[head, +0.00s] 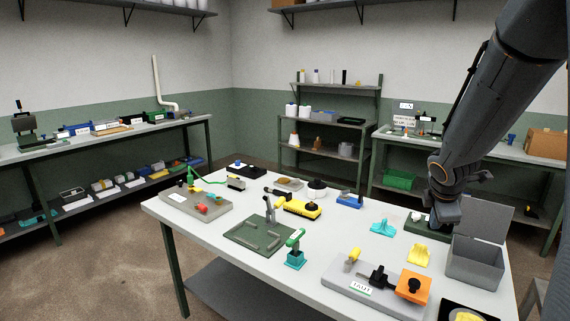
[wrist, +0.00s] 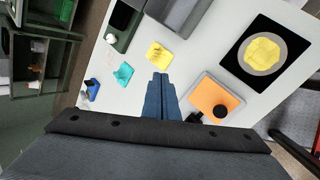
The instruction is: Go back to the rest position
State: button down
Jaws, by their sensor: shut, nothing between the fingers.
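My gripper (wrist: 161,78) shows in the wrist view with its two blue-grey fingers shut together and nothing between them. It is above the white table (wrist: 205,50), with its tips near a yellow piece (wrist: 159,54). In the head view my arm comes down from the upper right, and its fingers cannot be made out there. The arm's lower end is over the right part of the table (head: 215,245), near the grey open box (head: 476,262).
A cyan piece (head: 383,228) and a yellow piece (head: 419,255) lie near the arm. A grey board with an orange block (head: 413,287) stands at the front right. A green plate (head: 258,235) and several tools fill the middle. Shelves and benches (head: 110,135) line the walls.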

jog(key=s+a+f+m+g+y+b, duration=0.1)
jog(key=s+a+f+m, duration=0.2)
jog(key=s+a+m, duration=0.2)
jog(key=s+a+f+m+g+y+b, duration=0.1)
jog(key=s+a+f+m, duration=0.3)
jog(key=s+a, duration=0.4)
jog(key=s+a+f+m+g+y+b, duration=0.1)
jog(key=s+a+f+m+g+b, duration=0.1)
jog(key=s+a+m, duration=0.4)
jog(key=s+a+f, duration=0.1)
jog(key=a, duration=0.3)
jog(key=shift+f+y+b, duration=0.3)
jog(key=shift+f+b, duration=0.05)
jog(key=shift+f, duration=0.05)
jog(key=shift+a, duration=0.2)
